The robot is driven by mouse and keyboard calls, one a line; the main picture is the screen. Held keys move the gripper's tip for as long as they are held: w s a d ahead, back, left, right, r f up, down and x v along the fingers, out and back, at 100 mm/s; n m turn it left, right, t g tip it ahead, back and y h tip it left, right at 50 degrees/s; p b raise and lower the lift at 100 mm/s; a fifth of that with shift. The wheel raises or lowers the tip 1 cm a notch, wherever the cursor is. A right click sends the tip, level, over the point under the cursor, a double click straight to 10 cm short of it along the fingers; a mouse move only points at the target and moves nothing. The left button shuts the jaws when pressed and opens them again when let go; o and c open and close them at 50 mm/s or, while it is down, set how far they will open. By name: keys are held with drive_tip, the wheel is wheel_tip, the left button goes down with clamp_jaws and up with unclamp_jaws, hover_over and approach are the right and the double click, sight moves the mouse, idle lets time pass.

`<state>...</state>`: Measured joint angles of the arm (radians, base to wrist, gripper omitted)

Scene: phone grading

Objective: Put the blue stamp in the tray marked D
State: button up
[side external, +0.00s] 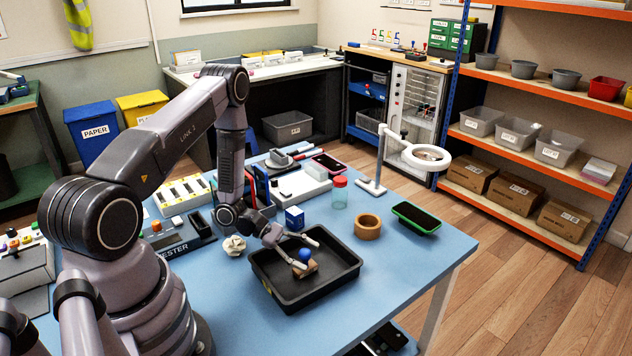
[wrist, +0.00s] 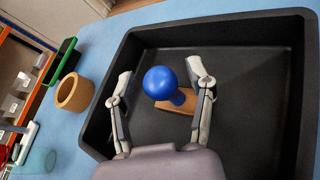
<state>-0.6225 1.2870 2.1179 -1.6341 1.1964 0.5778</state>
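The blue stamp, with a round blue knob (side external: 305,254) and a brown wooden base, is inside the black tray (side external: 338,281), apparently standing upright on its floor. In the wrist view the stamp's knob (wrist: 159,82) lies between my fingers, with its base (wrist: 178,105) partly behind the knob and right finger. My gripper (side external: 308,252) is open over the tray, one finger on each side of the knob. Gaps show at both sides in the wrist view, where the gripper (wrist: 160,69) holds nothing.
A blue box (side external: 294,218) and crumpled paper (side external: 234,245) sit behind and left of the tray. The table's right front corner is clear.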

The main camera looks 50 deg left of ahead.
drive_tip(key=shift+s+a+r, duration=0.1)
drive_tip(key=shift+a+r, duration=0.1)
drive_tip(key=v, duration=1.1)
drive_tip(key=s+d+r+m+g+y, duration=0.1)
drive_tip(key=d+r+m+g+y, duration=0.2)
drive_tip(key=r+m, duration=0.45)
drive_tip(key=s+d+r+m+g, duration=0.1)
drive_tip(key=d+r+m+g, duration=0.35)
drive_tip(key=r, duration=0.65)
drive_tip(key=s+d+r+m+t+y, duration=0.4)
drive_tip(key=s+r+m+y, duration=0.4)
drive_tip(key=s+r, duration=0.4)
wheel_tip(320, 180, up, 2)
drive_tip(key=shift+d+r+m+t, duration=0.1)
drive_tip(key=shift+d+m+t, duration=0.1)
drive_tip(key=shift+m+t, duration=0.55)
